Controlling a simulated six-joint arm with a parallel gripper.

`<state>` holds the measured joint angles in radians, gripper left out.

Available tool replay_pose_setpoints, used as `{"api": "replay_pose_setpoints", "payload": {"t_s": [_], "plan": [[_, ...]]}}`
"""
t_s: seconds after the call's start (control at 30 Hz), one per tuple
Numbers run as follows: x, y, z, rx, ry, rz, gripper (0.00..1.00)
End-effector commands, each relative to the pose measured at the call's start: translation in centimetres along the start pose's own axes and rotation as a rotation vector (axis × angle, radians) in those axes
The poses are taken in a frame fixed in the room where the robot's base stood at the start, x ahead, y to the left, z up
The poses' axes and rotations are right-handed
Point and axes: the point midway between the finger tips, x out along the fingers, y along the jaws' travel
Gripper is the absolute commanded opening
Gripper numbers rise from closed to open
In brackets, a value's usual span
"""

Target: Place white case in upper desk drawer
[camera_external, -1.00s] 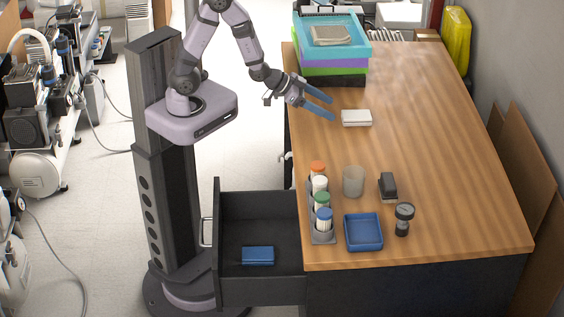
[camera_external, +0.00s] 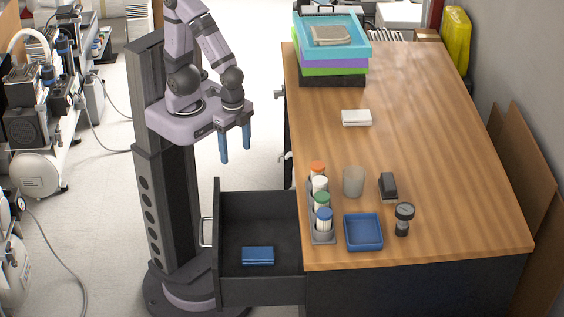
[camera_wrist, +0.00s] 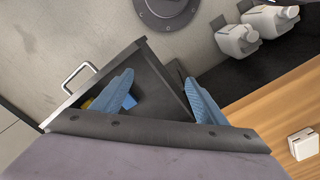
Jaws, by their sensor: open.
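The white case (camera_external: 356,117) lies flat on the wooden desk, in front of the stacked trays. It also shows at the right edge of the wrist view (camera_wrist: 303,144). The open desk drawer (camera_external: 260,205) sticks out from the desk's left side, with a blue case (camera_external: 258,255) inside. My gripper (camera_external: 236,158) is open and empty, fingers pointing down, left of the desk and above and behind the drawer in the outside view. In the wrist view its blue fingers (camera_wrist: 160,90) are spread, with the drawer behind them. Whether another drawer lies below is hidden.
The desk (camera_external: 440,150) also holds stacked coloured trays (camera_external: 333,65), a rack of capped bottles (camera_external: 321,205), a grey cup (camera_external: 353,181), a black stapler-like item (camera_external: 388,186), a blue tray (camera_external: 363,232) and a dark round-headed item (camera_external: 403,218). The desktop around the white case is clear.

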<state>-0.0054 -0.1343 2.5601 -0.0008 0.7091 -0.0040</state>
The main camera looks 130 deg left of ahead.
Motion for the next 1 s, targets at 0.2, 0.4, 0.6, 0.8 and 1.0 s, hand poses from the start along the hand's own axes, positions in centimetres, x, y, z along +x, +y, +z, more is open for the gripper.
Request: {"api": "replay_pose_setpoints", "payload": {"t_s": [0.2, 0.4, 0.6, 0.8, 1.0], "plan": [[-0.1, 0.2, 0.2, 0.007, -0.008, 0.001, 1.00], [-0.1, 0.1, 0.2, 0.006, -0.007, 0.001, 1.00], [0.1, -0.8, -0.6, 0.053, -0.023, -0.025, 1.00], [0.8, -5.5, -4.1, 0.273, -0.105, -0.141, 1.00], [1.5, -14.8, -9.4, 0.599, -0.300, -0.331, 1.00]]}}
